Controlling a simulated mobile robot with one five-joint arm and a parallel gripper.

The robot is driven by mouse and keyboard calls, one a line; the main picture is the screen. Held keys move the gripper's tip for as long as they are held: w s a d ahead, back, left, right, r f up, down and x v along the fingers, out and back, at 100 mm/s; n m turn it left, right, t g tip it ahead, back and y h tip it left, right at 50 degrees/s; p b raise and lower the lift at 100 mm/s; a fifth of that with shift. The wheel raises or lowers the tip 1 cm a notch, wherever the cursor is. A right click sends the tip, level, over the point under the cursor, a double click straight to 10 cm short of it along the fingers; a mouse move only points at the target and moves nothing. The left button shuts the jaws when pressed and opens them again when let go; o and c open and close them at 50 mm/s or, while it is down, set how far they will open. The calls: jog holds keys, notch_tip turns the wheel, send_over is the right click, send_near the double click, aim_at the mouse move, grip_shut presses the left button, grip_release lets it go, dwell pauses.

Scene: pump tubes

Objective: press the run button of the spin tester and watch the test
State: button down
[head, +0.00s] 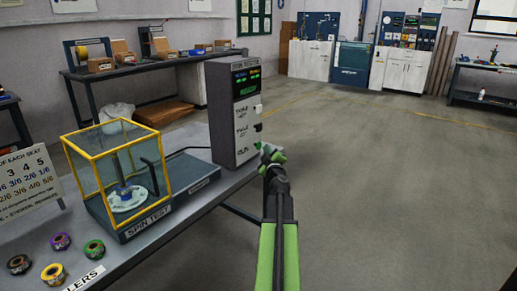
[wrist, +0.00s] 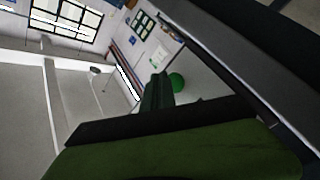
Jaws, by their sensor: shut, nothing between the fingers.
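The spin tester has a yellow-framed clear box (head: 122,178) labelled SPIN TEST and a grey control tower (head: 222,120). A round white plate (head: 127,198) with a blue part and a dark upright stands inside the box. The tower has a lit green display above a column of buttons. The lowest label reads RUN. The green run button (wrist: 176,82) shows in the wrist view, close beside my fingertips. My gripper (head: 268,155) is shut and empty at the tower's lower right edge. It also shows in the wrist view (wrist: 156,88). I cannot tell whether it touches the button.
The bench (head: 190,215) holds several coloured rollers (head: 93,249) and a sign board (head: 25,182) at the left. A dark workbench (head: 140,66) with boxes stands behind. Open floor (head: 400,190) lies to the right, with cabinets along the back wall.

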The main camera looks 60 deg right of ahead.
dwell(0.5)
jog(key=shift+w, duration=0.45)
